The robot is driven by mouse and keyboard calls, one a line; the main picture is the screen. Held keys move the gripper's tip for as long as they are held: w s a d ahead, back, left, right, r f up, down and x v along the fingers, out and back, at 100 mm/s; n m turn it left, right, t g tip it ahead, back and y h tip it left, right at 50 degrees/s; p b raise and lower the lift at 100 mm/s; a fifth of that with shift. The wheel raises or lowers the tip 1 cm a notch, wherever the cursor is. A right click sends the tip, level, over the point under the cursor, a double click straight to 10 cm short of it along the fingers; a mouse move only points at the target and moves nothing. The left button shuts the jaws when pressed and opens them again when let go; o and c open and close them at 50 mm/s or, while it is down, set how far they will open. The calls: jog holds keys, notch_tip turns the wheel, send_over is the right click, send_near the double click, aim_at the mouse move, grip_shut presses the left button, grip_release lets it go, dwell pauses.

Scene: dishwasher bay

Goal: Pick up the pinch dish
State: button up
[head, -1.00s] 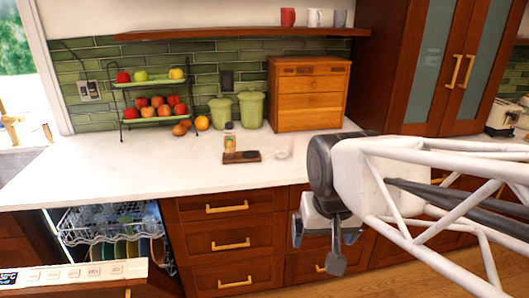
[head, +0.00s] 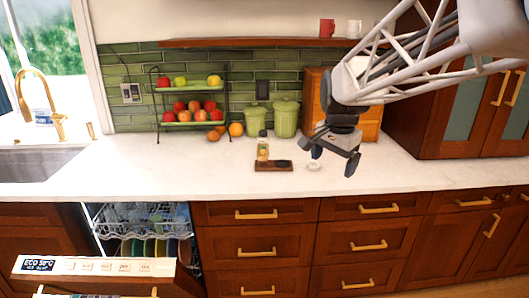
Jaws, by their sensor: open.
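The pinch dish (head: 314,167) appears to be the small, pale round dish on the white counter, just right of a dark board. It is small in the head view, and its inside is hard to make out. My gripper (head: 334,161) is open and empty, pointing down over the counter. Its left finger shows just above the dish in the picture, and its right finger is off to the right. I cannot tell its exact height above the counter. The dish looks free of the fingers.
A wooden board (head: 273,166) with a small jar (head: 262,149) stands left of the dish. Green canisters (head: 286,118) and a wooden box (head: 371,122) stand behind. A fruit rack (head: 190,103) is at the back left. The dishwasher (head: 95,266) is open below. Counter to the right is clear.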

jog(key=w+d+f+m, duration=0.15)
jog(key=w+m, duration=0.25)
jog(key=w, duration=0.9)
jog(key=m+g, duration=0.2)
jog(key=m, duration=1.2)
send_near(314, 163)
jog(key=shift+s+a+f, duration=0.1)
jog(key=shift+s+f, duration=0.1)
jog(key=shift+s, duration=0.4)
jog(key=shift+s+a+f, duration=0.1)
jog(key=shift+s+f, duration=0.15)
jog(key=shift+s, duration=0.35)
jog(key=shift+f, duration=0.1)
jog(key=shift+f, duration=1.2)
jog(key=shift+f, duration=0.1)
jog(key=shift+f, duration=2.5)
